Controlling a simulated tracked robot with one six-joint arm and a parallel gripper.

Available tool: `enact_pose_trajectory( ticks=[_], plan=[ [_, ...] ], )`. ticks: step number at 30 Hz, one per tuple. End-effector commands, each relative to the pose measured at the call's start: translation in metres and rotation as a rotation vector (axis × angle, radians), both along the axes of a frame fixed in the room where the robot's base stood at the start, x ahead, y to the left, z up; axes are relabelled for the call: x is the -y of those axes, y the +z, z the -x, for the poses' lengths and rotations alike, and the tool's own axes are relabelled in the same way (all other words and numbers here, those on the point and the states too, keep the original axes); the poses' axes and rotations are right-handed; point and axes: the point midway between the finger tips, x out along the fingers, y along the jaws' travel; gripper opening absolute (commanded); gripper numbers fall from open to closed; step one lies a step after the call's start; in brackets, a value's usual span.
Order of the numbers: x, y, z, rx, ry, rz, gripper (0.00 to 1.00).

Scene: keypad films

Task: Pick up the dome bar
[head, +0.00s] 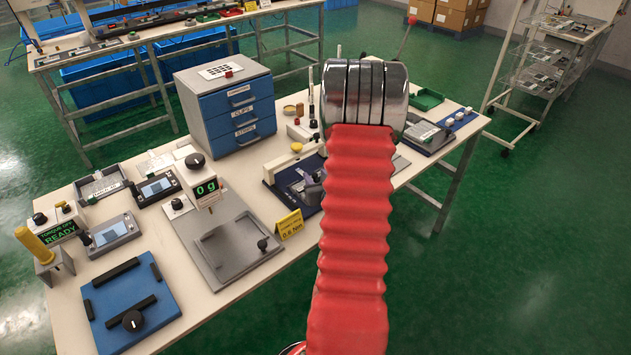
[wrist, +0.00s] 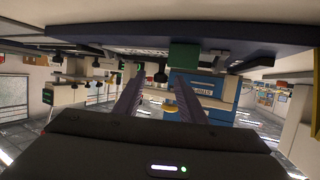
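I cannot tell for sure which thing is the dome bar. A cream bar (head: 292,162) on a dark blue fixture (head: 277,185) lies just left of my arm in the head view, partly hidden by it. My gripper (wrist: 156,78) shows in the wrist view with its two dark ribbed fingers apart and nothing held between them. That view is upside down and shows the bench from low down.
A blue drawer cabinet (head: 226,102) stands at the back. A scale (head: 222,240), a blue plate with black bars (head: 131,302) and a yellow sign (head: 290,224) occupy the left and front. A green tray (head: 427,99) and a dark device (head: 428,136) are on the right.

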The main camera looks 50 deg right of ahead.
Motion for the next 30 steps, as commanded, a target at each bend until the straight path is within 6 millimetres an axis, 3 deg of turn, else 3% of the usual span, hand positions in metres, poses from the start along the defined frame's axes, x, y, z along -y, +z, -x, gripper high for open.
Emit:
enact_pose_trajectory(
  ticks=[6,22,30],
  plan=[
    [0.0098,-0.0073,-0.0144,-0.001,0.000,-0.001,0.37],
    [0.0101,-0.0070,-0.0146,-0.001,0.000,-0.001,0.37],
    [0.0100,-0.0069,-0.0146,-0.001,0.000,0.001,0.18]
  ],
)
